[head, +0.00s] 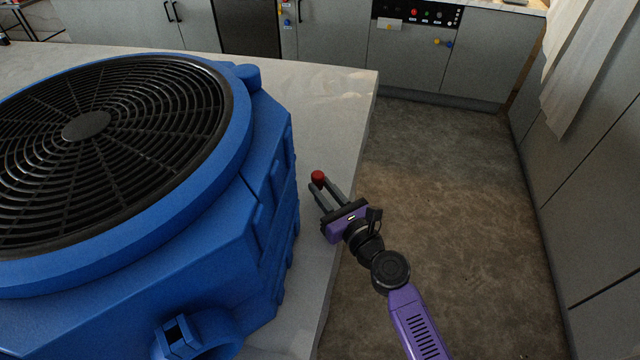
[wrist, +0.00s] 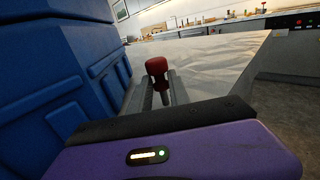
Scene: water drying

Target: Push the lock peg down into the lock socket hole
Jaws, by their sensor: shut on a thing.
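The lock peg has a red head (head: 318,177) and stands upright between the fingertips of my gripper (head: 326,193). My gripper is shut on the peg, to the right of the blue fan machine (head: 262,235) and over the counter's right part. In the wrist view the red head (wrist: 157,67) sticks up above the fingers, with a dark shaft below it between them. A blue bracket with a dark square opening (head: 176,333) sits low on the machine's near side, well away from the peg. I cannot tell if this opening is the lock socket hole.
The pale countertop (head: 325,110) is clear behind my gripper, and its right edge runs close by. The machine's ribbed side stands left of my fingers. Open floor (head: 450,210) lies to the right, with grey cabinets (head: 415,60) behind.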

